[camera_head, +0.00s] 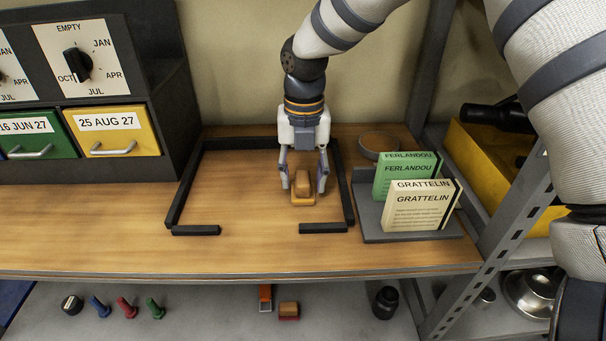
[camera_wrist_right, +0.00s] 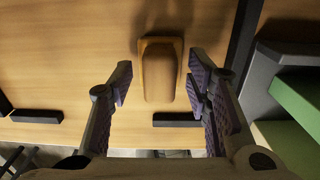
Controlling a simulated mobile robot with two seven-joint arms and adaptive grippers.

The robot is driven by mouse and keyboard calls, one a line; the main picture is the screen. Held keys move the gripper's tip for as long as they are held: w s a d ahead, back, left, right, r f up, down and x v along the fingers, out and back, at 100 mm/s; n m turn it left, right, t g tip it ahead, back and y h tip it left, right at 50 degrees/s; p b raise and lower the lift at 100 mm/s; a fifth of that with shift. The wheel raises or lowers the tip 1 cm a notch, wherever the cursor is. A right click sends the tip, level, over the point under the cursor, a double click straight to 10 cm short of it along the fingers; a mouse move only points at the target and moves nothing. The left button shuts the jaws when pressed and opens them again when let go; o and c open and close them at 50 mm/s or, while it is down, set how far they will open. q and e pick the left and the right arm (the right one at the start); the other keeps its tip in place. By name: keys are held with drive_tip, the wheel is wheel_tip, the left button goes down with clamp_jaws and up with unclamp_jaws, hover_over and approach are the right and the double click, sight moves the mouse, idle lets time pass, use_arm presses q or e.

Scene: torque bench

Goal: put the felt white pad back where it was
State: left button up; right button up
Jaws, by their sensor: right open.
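A tan block with a raised wooden grip (camera_head: 303,188) sits on the wooden bench top, inside a black frame. No white felt shows on it, and its underside is hidden. My right gripper (camera_head: 304,180) points down over it, open, with a finger on either side. In the right wrist view the block (camera_wrist_right: 161,70) lies between and ahead of the open fingers (camera_wrist_right: 165,92), apart from both. A similar brown block with a red base (camera_head: 289,311) lies on the lower shelf. My left gripper is not in view.
The black frame (camera_head: 178,198) has a gap at its front. Right of it, a grey holder (camera_head: 372,228) carries green and cream boxes, with a round brown disc (camera_head: 378,143) behind. A drawer cabinet (camera_head: 160,75) stands at left. The bench front left is clear.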

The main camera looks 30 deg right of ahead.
sight(304, 176)
wheel_tip(304, 176, up, 12)
drive_tip(key=shift+r+p, duration=0.15)
drive_tip(key=shift+p, duration=0.15)
